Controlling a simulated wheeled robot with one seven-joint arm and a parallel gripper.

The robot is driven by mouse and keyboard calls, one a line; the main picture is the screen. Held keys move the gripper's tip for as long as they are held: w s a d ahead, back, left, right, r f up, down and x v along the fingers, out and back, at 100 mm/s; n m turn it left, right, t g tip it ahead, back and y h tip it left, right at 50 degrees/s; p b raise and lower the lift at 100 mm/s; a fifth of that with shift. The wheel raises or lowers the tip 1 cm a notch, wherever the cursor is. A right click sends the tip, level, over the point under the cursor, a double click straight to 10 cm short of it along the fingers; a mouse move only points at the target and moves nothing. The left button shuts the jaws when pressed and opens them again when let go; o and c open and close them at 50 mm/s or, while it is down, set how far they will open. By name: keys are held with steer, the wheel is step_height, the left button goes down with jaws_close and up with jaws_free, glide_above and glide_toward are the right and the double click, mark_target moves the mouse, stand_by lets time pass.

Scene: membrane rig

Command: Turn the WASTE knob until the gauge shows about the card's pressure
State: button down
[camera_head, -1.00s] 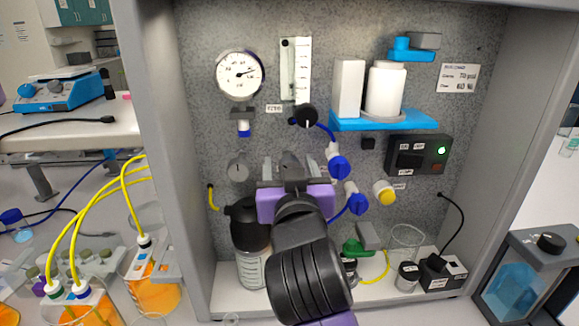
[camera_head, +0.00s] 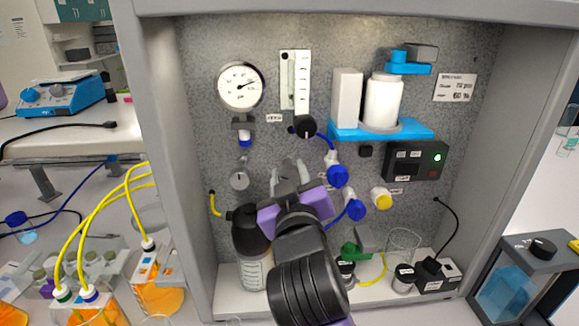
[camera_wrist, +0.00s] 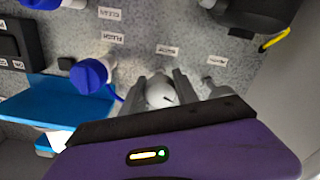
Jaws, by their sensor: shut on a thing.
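My gripper (camera_head: 287,178) reaches into the cabinet to the back panel. In the wrist view my gripper (camera_wrist: 160,93) has its two fingers closed on either side of a pale round knob (camera_wrist: 160,91). The small label (camera_wrist: 168,50) by this knob is too blurred to read surely; I take it as the WASTE knob, hidden behind my gripper in the head view. The white round gauge (camera_head: 240,87) at the upper left has a dark needle pointing right and somewhat up. The card (camera_head: 455,88) at the upper right has two lines of print, too small to read surely.
A grey knob (camera_head: 239,180) is just left of my gripper. Blue-handled valves (camera_head: 338,174) and a yellow knob (camera_head: 381,198) are close on the right. A dark-capped bottle (camera_head: 251,250) stands below left. A blue shelf (camera_head: 382,130) juts out above.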

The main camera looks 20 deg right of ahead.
steer(key=c, duration=0.9)
jaws_free()
steer(key=shift+b+v, duration=0.9)
steer(key=shift+v, duration=3)
